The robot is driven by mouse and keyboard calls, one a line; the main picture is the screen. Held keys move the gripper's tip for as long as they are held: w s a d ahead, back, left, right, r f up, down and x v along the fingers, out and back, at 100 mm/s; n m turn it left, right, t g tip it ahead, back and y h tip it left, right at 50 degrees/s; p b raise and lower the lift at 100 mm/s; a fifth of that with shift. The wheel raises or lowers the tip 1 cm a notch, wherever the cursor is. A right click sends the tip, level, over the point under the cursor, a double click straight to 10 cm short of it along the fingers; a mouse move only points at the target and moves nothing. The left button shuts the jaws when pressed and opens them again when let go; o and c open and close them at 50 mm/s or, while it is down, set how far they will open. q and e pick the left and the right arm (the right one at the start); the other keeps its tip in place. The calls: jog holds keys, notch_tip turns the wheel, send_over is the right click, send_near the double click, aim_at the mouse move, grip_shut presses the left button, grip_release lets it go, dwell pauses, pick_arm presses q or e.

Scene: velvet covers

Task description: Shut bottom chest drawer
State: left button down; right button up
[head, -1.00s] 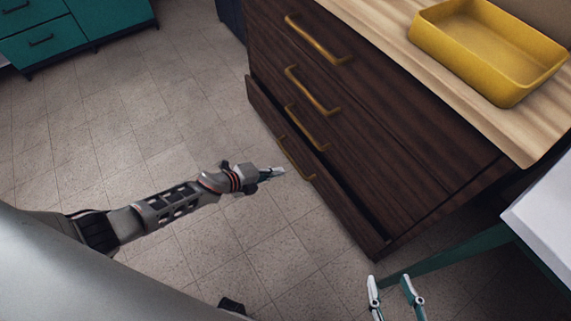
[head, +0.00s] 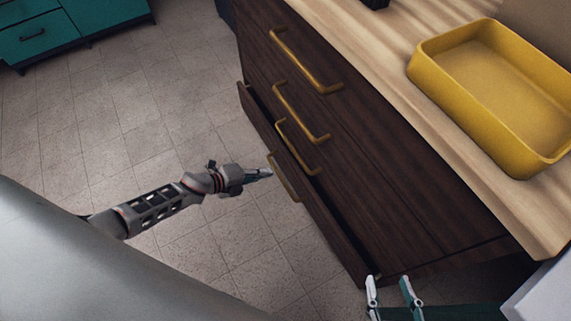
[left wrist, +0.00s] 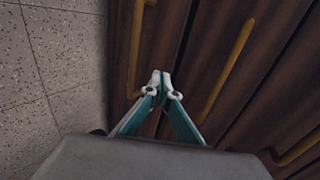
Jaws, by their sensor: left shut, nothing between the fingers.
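The dark wood chest (head: 370,150) has several drawers with brass handles. Its bottom drawer (head: 315,225) stands a little way out, with a dark gap along its top edge. The bottom drawer's handle (head: 285,180) is just right of my left gripper (head: 268,172) in the head view. My left gripper is shut and empty, close to the drawer front; whether it touches is unclear. In the left wrist view its fingertips (left wrist: 160,80) meet in front of the wood, with brass handles on both sides. My right gripper (head: 389,281) is at the bottom, its two fingers apart and empty.
A yellow tray (head: 450,95) sits on the chest's light wood top (head: 400,50). A teal cabinet (head: 75,30) stands at the far left. A white surface (head: 545,292) is at the lower right. The tiled floor (head: 130,110) left of the chest is clear.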

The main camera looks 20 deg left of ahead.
aim_at(291, 165)
pick_arm(q)
jog(key=x, duration=0.2)
jog(key=r+b+x, duration=0.1)
jog(key=x, duration=0.3)
jog(key=shift+w+d, duration=0.4)
jog(key=shift+w, duration=0.1)
jog(key=shift+w+d, duration=0.3)
jog(key=shift+w, duration=0.1)
pick_arm(e)
jog(key=shift+w+a+r+m+t, duration=0.15)
jog(key=shift+w+a+r+t, duration=0.1)
jog(key=shift+w+a+r, duration=0.3)
jog(key=shift+w+a+r+m+t, duration=0.15)
jog(key=shift+w+a+r+t, duration=0.1)
jog(key=shift+w+r, duration=0.35)
jog(key=shift+s+d, duration=0.1)
jog(key=shift+s, duration=0.1)
